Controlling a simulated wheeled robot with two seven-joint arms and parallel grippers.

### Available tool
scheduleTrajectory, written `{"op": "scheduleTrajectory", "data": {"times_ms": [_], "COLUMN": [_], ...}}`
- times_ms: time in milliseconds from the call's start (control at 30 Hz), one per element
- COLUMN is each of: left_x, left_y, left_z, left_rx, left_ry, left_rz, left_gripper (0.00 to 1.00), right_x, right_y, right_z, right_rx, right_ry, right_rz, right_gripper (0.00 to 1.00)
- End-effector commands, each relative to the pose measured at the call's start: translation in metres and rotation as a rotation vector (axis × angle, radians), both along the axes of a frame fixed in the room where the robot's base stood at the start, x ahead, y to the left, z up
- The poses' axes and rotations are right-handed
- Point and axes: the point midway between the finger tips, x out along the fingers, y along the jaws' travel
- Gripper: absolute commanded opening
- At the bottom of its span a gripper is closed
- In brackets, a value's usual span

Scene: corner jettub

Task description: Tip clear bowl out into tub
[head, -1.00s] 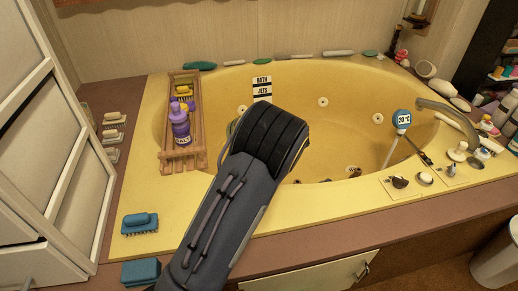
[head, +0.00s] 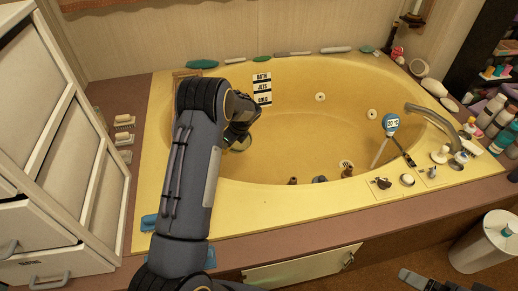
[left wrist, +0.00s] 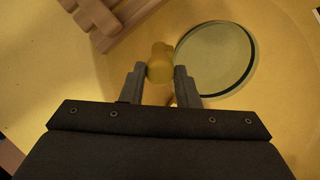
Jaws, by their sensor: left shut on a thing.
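The yellow corner tub (head: 300,115) fills the middle of the head view. My left gripper (head: 240,125) is over its left end, partly hidden by my arm. In the left wrist view the gripper (left wrist: 160,85) is shut on a small rounded yellowish thing (left wrist: 160,63). A round greenish disc with a dark rim (left wrist: 216,57) shows beyond the right fingertip, apart from it; it also shows in the head view (head: 240,144). I cannot tell whether the held thing or the disc is the clear bowl. Dark grey parts, apparently my right gripper (head: 420,281), show at the bottom right.
A wooden rack (left wrist: 97,17) lies left of the gripper, mostly behind my arm in the head view. A thermometer (head: 388,128) and the tap (head: 435,114) stand at the tub's right. White drawers (head: 50,150) stand close on the left.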

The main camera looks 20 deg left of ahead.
Motion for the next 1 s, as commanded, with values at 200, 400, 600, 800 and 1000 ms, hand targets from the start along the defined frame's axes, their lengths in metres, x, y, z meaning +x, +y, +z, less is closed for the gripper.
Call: {"op": "scheduleTrajectory", "data": {"times_ms": [200, 400, 600, 800, 1000], "left_x": [0.003, 0.008, 0.011, 0.012, 0.012], "left_y": [0.028, 0.050, 0.064, 0.071, 0.072], "left_z": [-0.001, -0.013, -0.019, -0.018, -0.018], "left_rx": [-0.144, -0.286, -0.380, -0.424, -0.434], "left_ry": [0.022, 0.042, 0.059, 0.066, 0.069], "left_rz": [0.005, 0.001, -0.005, -0.010, -0.011], "left_gripper": [0.05, 0.05, 0.05, 0.05, 0.05], "right_x": [0.000, 0.000, 0.000, 0.000, 0.000], "right_y": [0.000, 0.000, 0.000, 0.000, 0.000], "right_z": [0.027, 0.027, 0.019, 0.016, 0.015], "right_rx": [0.000, 0.000, 0.000, 0.000, 0.000], "right_ry": [0.000, 0.000, 0.000, 0.000, 0.000], "right_rz": [0.000, 0.000, 0.000, 0.000, 0.000], "right_gripper": [1.00, 1.00, 1.00, 1.00, 1.00]}}
